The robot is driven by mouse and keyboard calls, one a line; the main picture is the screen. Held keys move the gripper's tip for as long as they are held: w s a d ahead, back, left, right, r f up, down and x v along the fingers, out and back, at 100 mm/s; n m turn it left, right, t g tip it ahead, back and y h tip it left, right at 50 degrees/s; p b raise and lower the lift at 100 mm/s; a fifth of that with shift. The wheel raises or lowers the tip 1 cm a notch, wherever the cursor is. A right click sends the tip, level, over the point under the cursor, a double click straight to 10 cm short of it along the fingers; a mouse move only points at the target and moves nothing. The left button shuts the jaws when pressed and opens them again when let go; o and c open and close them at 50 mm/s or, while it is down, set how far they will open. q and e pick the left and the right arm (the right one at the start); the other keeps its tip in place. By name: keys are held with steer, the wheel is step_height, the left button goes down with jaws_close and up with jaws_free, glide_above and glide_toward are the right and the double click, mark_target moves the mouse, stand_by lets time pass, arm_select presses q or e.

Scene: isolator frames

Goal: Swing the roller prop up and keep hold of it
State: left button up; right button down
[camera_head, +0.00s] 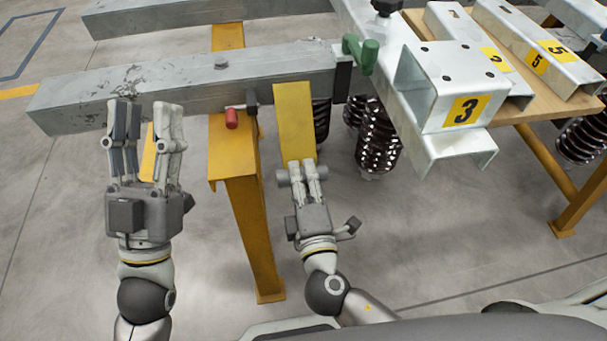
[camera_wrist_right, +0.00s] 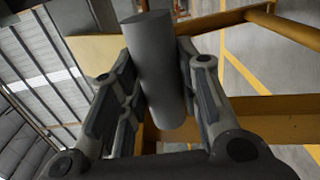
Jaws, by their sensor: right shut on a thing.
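The roller prop shows in the head view as a flat yellow plate (camera_head: 295,118) with a grey roller (camera_head: 283,178) at its near end. The plate's far end is beside the grey beam. My right gripper (camera_head: 302,166) is shut on the roller. In the right wrist view the grey roller (camera_wrist_right: 156,70) stands between the two fingers, and part of the yellow plate (camera_wrist_right: 95,46) shows behind. My left gripper (camera_head: 147,112) is open and empty, its fingers pointing at the beam's near side.
A grey steel beam (camera_head: 190,84) lies across a yellow stand (camera_head: 245,215). A red-ended handle (camera_head: 231,118) sits on the stand, and a green handle (camera_head: 365,55) at the beam's right end. Numbered metal channels (camera_head: 462,88) lie right, with dark ribbed insulators (camera_head: 378,140) below. Floor at front is clear.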

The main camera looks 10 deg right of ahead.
steer(key=shift+s+r+p, duration=0.25)
steer(key=shift+r+p, duration=0.25)
steer(key=shift+p, duration=0.7)
arm_select(q)
steer(key=w+f+g+y, duration=0.2)
steer(key=w+f+g, duration=0.2)
steer(key=f+g, duration=0.3)
steer(key=shift+w+a+f+g, duration=0.2)
steer(key=shift+w+f+g, duration=0.1)
steer(key=shift+f, duration=1.85)
arm_select(e)
steer(key=shift+g, duration=0.3)
arm_select(q)
steer(key=shift+y, duration=0.3)
